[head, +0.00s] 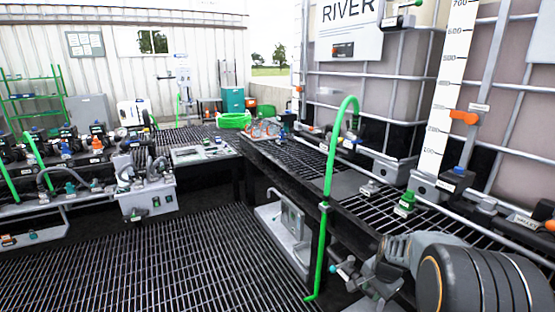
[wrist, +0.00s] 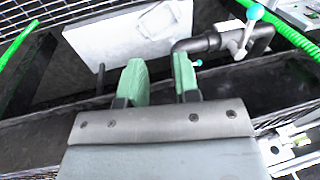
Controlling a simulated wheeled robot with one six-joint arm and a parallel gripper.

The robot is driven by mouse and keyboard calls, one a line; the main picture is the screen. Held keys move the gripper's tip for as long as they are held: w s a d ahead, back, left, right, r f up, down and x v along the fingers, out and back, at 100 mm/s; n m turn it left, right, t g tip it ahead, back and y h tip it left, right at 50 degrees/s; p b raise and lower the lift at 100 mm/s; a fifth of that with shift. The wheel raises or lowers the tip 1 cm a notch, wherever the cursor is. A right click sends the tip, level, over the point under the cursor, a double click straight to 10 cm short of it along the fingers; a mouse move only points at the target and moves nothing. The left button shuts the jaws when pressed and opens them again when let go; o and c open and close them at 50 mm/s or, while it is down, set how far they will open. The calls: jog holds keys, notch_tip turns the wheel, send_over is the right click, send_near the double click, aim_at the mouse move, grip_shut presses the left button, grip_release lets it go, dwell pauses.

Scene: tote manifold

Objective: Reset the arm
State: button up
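My gripper (wrist: 160,82) shows in the wrist view with its two pale green fingers apart and nothing held between them. Beyond the fingers are a pale flat panel (wrist: 110,45) and a dark pipe elbow (wrist: 197,43) with a light blue handle (wrist: 255,11). I cannot tell whether the fingers touch either of these. In the head view my arm's grey and black links fill the lower right corner, low beside the bench. The fingers cannot be made out clearly there.
A grated bench (head: 290,165) runs along caged tanks (head: 367,95) at right. A green hose (head: 329,190) arches over its edge to the floor. A green-capped fitting (head: 404,204) stands on the bench. Pump equipment (head: 148,188) is at left. The grated floor (head: 170,265) is clear.

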jog(key=s+a+r+n+p, duration=0.3)
jog(key=s+r+n+p, duration=0.1)
jog(key=r, duration=0.6)
jog(key=s+a+r+n+t+p, duration=0.1)
jog(key=s+a+r+n+p, duration=0.3)
jog(key=r, duration=0.5)
jog(key=s+a+r+n+p, duration=0.4)
jog(key=s+r+p, duration=0.3)
jog(key=s+r, duration=0.2)
jog(key=shift+s+r+h+p, duration=0.15)
jog(key=shift+r+h+p, duration=0.2)
jog(key=shift+r, duration=0.45)
